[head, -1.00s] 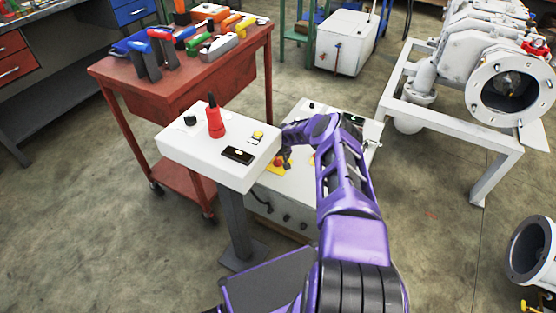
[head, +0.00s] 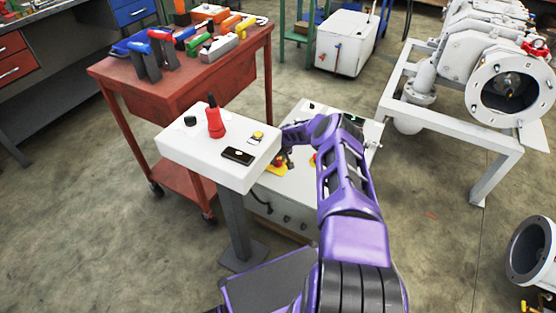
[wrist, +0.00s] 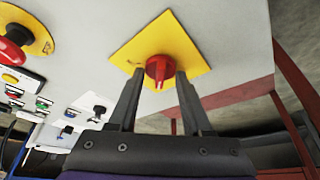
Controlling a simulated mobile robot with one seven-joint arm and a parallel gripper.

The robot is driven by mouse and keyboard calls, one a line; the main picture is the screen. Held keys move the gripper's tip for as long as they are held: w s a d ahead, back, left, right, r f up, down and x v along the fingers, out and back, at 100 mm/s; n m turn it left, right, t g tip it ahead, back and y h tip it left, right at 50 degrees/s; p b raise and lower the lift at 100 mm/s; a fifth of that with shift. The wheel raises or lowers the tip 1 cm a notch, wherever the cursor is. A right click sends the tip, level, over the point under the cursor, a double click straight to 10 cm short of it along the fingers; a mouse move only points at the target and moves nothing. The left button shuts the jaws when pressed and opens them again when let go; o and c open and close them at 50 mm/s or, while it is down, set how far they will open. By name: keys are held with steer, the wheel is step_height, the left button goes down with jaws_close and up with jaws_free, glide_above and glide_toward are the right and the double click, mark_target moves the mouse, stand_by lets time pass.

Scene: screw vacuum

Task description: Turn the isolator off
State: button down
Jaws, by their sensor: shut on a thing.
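The isolator is a red rotary knob (wrist: 158,70) on a square yellow plate (wrist: 185,50) on a pale panel. In the wrist view my gripper (wrist: 160,77) has one finger on each side of the knob and is shut on it. The knob's grip ridge runs roughly up and down in that view. In the head view the yellow plate (head: 277,170) shows only in part, left of my purple arm; my gripper (head: 287,160) partly covers the knob there.
A red mushroom button (wrist: 14,48) on a yellow disc, with smaller buttons and switches, sits left of the isolator in the wrist view. A white pedestal box (head: 205,165) with a red joystick stands left of my arm. A red tool cart (head: 180,90) stands behind it.

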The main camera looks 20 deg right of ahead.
steer(key=shift+c, duration=1.7)
jaws_free()
steer(key=shift+r, duration=0.1)
steer(key=shift+r, duration=0.3)
steer(key=p+v, duration=0.4)
steer(key=v, duration=1.2)
steer(key=shift+s+r, duration=0.25)
steer(key=shift+s, duration=0.1)
